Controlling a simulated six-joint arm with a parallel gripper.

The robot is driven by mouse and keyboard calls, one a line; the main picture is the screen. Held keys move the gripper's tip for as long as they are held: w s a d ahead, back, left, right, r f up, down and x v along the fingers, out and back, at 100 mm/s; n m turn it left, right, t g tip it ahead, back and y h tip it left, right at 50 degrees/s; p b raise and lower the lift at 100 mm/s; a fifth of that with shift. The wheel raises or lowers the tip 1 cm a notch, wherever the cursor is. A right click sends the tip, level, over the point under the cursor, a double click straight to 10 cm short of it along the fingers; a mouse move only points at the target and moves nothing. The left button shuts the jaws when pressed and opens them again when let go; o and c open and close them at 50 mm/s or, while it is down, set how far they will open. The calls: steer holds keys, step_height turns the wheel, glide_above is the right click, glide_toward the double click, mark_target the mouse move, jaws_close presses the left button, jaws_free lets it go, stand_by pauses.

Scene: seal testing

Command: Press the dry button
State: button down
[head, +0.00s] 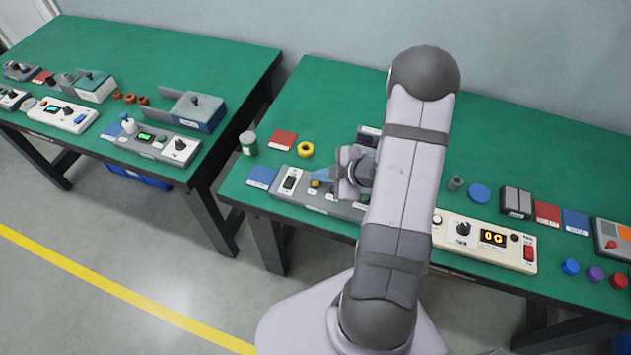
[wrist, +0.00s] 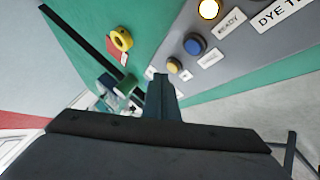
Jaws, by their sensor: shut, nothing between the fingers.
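The grey tester panel (head: 340,208) lies along the front of the right-hand table. A yellow button (head: 315,183) sits on it beside my fingertips. In the wrist view, the yellow button (wrist: 173,64) and a blue button (wrist: 195,45) stand on the panel (wrist: 225,55), each with a small label too small to read. I cannot tell which is marked dry. My gripper (head: 320,175) is shut and empty, low over the left part of the panel. In the wrist view its fingertips (wrist: 160,76) appear close to the yellow button; contact cannot be told.
A lit lamp (wrist: 208,9) marked READY is on the panel. A black switch (head: 289,180) is at its left end. A yellow ring (head: 305,149), a red card (head: 283,140) and a green can (head: 248,142) lie behind. A cream box (head: 480,240) stands to the right.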

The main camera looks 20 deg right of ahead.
steer(key=shift+r, duration=0.1)
step_height(320, 180, up, 5)
steer(key=p, duration=0.4)
steer(key=shift+p, duration=0.35)
stand_by(0.6)
